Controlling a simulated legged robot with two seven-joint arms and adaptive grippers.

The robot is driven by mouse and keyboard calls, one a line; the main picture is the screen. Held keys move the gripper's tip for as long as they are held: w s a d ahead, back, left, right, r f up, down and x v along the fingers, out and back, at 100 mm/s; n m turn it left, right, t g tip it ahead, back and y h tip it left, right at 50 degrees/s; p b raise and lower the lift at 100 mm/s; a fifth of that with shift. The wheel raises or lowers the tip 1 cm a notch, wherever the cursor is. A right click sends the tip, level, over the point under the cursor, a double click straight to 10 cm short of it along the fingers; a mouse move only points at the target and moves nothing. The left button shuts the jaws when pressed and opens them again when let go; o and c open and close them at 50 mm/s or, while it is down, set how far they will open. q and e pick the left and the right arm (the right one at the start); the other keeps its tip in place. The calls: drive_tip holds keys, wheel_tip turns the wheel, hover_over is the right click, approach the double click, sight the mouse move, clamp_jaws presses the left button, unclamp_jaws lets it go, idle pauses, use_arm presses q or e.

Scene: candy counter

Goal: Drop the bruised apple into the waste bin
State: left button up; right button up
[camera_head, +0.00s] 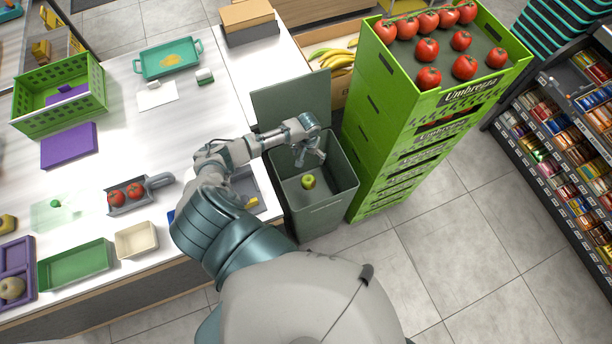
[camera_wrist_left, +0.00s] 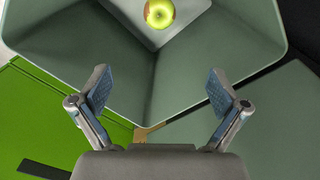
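The apple (camera_head: 308,181), green-yellow with a reddish-brown patch, is inside the grey-green waste bin (camera_head: 318,212). In the left wrist view the apple (camera_wrist_left: 159,12) shows at the top edge, against the pale bin floor, with the bin walls (camera_wrist_left: 215,55) around it. My left gripper (camera_head: 311,157) is over the bin opening, apart from the apple. In the left wrist view its two fingers (camera_wrist_left: 162,92) are spread wide with nothing between them. The bin's lid (camera_head: 291,100) stands raised at the back. My right gripper is not in view.
Green crates (camera_head: 390,150) stacked with tomatoes stand close right of the bin. The white counter (camera_head: 165,222) is on the left, holding a scoop with two tomatoes (camera_head: 126,194), a green basket (camera_head: 58,95) and trays. The floor (camera_head: 440,245) at front right is clear.

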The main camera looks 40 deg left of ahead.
use_arm(q)
wheel_tip(320, 180, up, 12)
drive_tip(key=shift+f, duration=0.2)
idle(0.9)
